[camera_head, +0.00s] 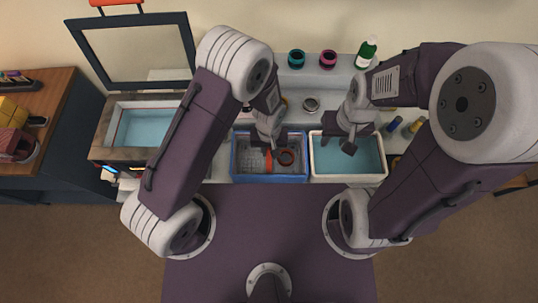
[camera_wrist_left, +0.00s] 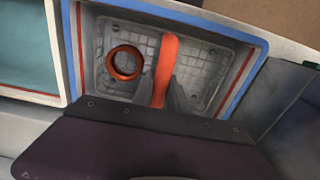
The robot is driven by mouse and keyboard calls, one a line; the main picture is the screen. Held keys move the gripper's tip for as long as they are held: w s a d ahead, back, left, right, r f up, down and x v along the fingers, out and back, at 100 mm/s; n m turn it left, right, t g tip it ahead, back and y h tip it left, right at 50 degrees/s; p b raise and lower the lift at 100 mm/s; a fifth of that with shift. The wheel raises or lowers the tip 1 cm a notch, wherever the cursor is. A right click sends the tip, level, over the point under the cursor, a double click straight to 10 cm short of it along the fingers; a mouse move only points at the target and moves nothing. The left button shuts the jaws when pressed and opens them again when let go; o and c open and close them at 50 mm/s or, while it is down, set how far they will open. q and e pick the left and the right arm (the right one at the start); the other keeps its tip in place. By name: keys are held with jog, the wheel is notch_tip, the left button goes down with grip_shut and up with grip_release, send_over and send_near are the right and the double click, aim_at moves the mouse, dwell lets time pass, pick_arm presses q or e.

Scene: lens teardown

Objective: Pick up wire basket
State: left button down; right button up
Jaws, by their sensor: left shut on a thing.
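The wire basket (camera_wrist_left: 203,68) is a grey mesh tray inside a blue-rimmed bin (camera_head: 270,180). An orange handle (camera_wrist_left: 167,60) crosses the basket's middle. A copper-orange ring (camera_wrist_left: 124,62) lies in the basket, and it also shows in the head view (camera_head: 287,158). My left gripper (camera_wrist_left: 168,92) is over the basket with its fingers shut on the orange handle; in the head view the gripper (camera_head: 268,146) hides part of the basket. My right gripper (camera_head: 349,146) hangs over the white-rimmed bin to the right, and its finger gap is unclear.
The white-rimmed bin (camera_head: 347,178) holds teal liquid and stands right beside the blue-rimmed bin. A larger lidded tank (camera_head: 146,127) stands at left.

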pick_arm(q)
notch_tip(320, 180, up, 10)
jog(key=shift+b, duration=0.35)
